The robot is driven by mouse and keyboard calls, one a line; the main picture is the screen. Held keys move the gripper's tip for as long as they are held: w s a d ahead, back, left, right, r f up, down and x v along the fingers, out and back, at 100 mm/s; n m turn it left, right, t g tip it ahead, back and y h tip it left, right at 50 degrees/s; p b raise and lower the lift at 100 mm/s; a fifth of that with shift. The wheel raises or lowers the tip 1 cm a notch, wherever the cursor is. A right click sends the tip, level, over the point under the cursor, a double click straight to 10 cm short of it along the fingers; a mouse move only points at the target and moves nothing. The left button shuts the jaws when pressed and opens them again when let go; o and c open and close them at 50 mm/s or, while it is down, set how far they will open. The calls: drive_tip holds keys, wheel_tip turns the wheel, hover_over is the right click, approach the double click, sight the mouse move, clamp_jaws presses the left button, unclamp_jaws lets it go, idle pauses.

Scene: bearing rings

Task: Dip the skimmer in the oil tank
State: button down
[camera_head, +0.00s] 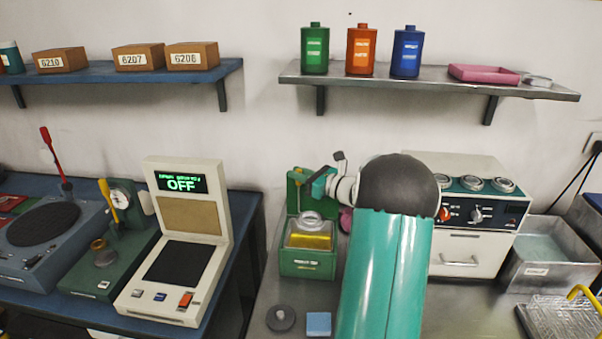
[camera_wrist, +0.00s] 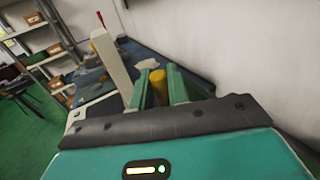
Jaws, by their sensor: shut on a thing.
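The oil tank (camera_head: 308,268) is a green box with yellow oil showing in its front, on the metal bench left of my teal arm. A round, pale ring-like piece (camera_head: 311,219) sits at the tank's top; I cannot tell if it is part of the skimmer. My gripper (camera_head: 304,180) reaches left above and behind the tank, partly hidden by my wrist. In the wrist view its two green fingers (camera_wrist: 158,88) are shut on a yellow piece (camera_wrist: 157,78), which looks like the skimmer's handle. The skimmer's far end is not clearly visible.
A white oven-like unit (camera_head: 470,252) with knobs stands right of my arm, beside a metal basin (camera_head: 545,275). A grey ring (camera_head: 280,318) and a blue block (camera_head: 318,322) lie before the tank. A white display device (camera_head: 185,245) stands left, across a gap.

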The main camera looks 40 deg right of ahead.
drive_tip(key=shift+s+d, duration=0.1)
drive_tip(key=shift+s, duration=0.25)
drive_tip(key=shift+w+f, duration=0.2)
drive_tip(key=shift+f, duration=0.6)
drive_tip(key=shift+s+f, duration=0.15)
drive_tip(key=shift+f, duration=2.45)
wheel_tip(320, 180, down, 7)
drive_tip(key=shift+f, duration=0.15)
